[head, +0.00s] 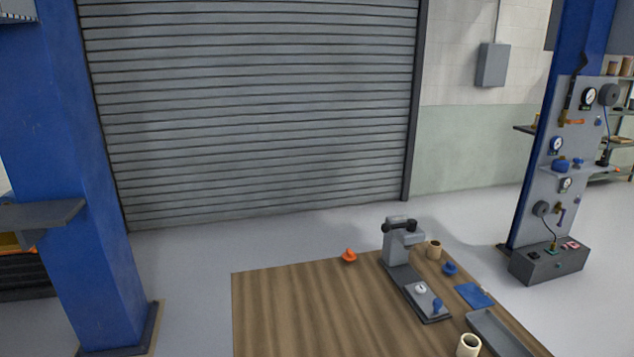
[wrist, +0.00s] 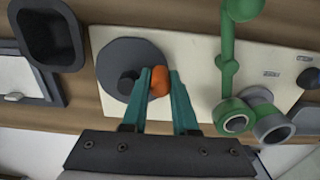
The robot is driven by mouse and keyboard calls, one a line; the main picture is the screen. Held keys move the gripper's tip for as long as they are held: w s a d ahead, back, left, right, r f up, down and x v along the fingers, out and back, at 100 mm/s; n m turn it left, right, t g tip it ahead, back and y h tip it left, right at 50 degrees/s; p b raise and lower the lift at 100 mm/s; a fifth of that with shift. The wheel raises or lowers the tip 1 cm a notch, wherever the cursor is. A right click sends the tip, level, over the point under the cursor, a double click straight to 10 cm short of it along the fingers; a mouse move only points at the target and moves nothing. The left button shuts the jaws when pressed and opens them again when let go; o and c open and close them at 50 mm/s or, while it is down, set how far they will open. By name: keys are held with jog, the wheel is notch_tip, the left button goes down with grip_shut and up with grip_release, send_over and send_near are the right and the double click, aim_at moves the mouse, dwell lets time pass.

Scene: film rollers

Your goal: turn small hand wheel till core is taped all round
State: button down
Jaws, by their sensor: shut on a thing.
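In the wrist view, my gripper (wrist: 159,78) has its two teal fingers closed on an orange knob (wrist: 158,84). The knob sits at the right side of a round grey hand wheel (wrist: 128,55) with a dark hub, mounted on a cream board (wrist: 196,65). To the right are a green ring-ended cylinder (wrist: 235,123) and a grey one (wrist: 273,127) beside it. I cannot tell which part is the core, and no tape is clearly visible. My gripper does not show in the head view.
A green jointed arm (wrist: 227,60) stands right of my fingers. A dark open tray (wrist: 48,35) is at upper left. In the head view, a wooden table (head: 300,310) carries a grey device (head: 418,290), tan rings and small knobs; its left part is clear.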

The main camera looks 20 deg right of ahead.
jog(key=shift+d, duration=0.95)
jog(key=shift+s+d, duration=0.1)
jog(key=shift+d, duration=0.35)
jog(key=c, duration=0.6)
grip_release()
jog(key=shift+o, duration=0.2)
jog(key=o, duration=0.6)
notch_tip(320, 180, up, 6)
jog(key=shift+f, duration=0.1)
jog(key=shift+c, duration=0.2)
jog(key=shift+r, duration=0.6)
